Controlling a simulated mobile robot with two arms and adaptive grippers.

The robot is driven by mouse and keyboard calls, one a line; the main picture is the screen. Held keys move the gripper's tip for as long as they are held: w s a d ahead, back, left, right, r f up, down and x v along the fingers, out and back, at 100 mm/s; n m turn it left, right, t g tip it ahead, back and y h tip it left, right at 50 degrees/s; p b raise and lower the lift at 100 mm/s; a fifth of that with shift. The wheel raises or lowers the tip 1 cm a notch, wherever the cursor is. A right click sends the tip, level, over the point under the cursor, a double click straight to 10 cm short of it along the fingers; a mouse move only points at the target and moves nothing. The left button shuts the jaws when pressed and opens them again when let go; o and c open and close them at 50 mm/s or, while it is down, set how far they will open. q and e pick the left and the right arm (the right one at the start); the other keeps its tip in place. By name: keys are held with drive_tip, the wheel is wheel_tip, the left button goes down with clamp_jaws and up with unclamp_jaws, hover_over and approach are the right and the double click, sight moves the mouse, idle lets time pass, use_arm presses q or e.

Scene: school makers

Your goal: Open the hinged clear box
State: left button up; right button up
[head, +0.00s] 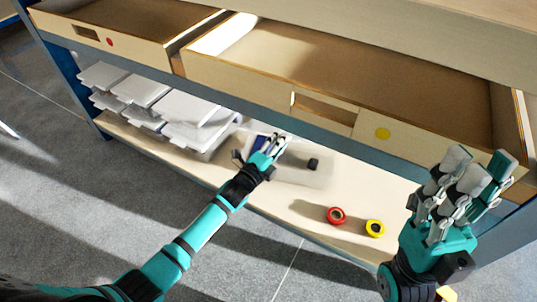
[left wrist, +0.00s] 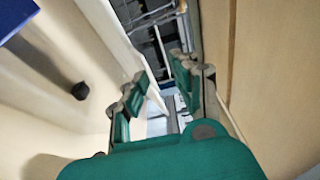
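The clear box (head: 312,176) rests on the lower shelf. A small black object (head: 313,163) and a dark blue item (head: 261,142) show in or behind it; its clear edges are hard to make out. My left gripper (head: 273,144) is at the box's left end, partly covering it. In the left wrist view, its two green fingers (left wrist: 156,82) are apart, with a pale, thin edge (left wrist: 128,48) running between them; whether they touch it is unclear. The hinge and lid cannot be told apart. My right gripper (head: 474,172) is open and empty at the right, before the drawers.
Stacked white trays (head: 188,120) stand left of the box. Open wooden drawers (head: 325,105) overhang the shelf. Grey floor lies in front.

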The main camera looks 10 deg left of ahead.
use_arm(q)
drive_tip(key=v, duration=0.9)
